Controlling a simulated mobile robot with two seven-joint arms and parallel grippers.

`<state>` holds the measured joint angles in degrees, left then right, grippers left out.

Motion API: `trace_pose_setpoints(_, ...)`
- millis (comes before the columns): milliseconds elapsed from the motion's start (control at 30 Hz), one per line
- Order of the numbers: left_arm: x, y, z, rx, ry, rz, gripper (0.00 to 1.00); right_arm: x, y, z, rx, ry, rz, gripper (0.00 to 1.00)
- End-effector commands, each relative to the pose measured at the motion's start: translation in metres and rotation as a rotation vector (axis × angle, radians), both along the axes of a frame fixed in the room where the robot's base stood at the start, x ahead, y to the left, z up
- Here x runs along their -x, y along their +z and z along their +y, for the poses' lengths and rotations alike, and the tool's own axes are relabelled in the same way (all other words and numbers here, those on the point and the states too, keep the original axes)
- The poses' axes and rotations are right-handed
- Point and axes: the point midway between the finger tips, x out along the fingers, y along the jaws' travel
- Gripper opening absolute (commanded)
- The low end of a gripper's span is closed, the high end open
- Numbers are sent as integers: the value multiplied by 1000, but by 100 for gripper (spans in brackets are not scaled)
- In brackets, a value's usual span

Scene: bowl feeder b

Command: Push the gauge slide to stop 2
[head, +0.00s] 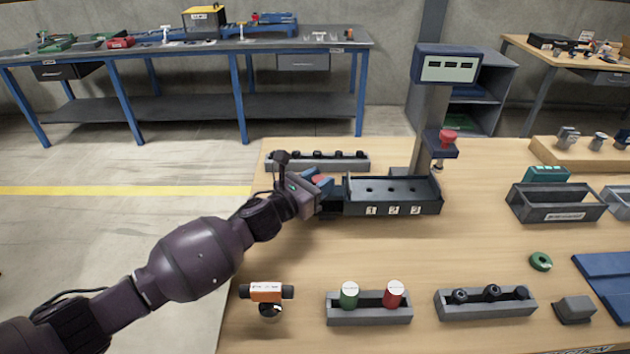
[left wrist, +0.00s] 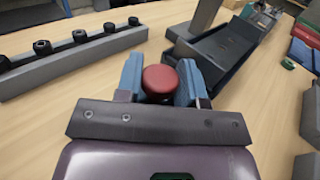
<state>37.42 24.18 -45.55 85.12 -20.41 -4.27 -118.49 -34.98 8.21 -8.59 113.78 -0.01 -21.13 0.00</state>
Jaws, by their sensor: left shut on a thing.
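The gauge (head: 433,208) is a dark tray-like fixture on the wooden bench, with white labels 1, 2 and 3 on its front face and holes along its floor. It also shows in the left wrist view (left wrist: 182,31). A round red knob (left wrist: 162,82), apparently the gauge slide's handle, is at the gauge's left end. My left gripper (head: 319,181) is shut on this knob, with a blue finger on either side. The gripper and arm hide most of the slide. My right gripper is not in view.
A grey rack with black pegs (head: 318,161) lies behind the gripper. A column (head: 431,115) with a display and a red knob rises behind the gauge. A grey block with green and red cylinders (head: 368,318) stands in front. The bench just before the gauge is clear.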

Motion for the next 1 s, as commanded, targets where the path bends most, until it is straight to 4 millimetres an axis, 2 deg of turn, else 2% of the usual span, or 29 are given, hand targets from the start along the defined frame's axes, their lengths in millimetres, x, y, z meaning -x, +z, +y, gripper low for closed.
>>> trace_pose_setpoints(33,1,-2,0,-1,-1,2,40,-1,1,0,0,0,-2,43)
trace_pose_setpoints(167,0,-1,0,-1,0,2,60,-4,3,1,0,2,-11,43)
trace_pose_setpoints(567,5,0,6,-1,1,0,60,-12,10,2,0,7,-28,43)
trace_pose_setpoints(1000,57,-1,58,-2,2,1,60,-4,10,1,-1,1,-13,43)
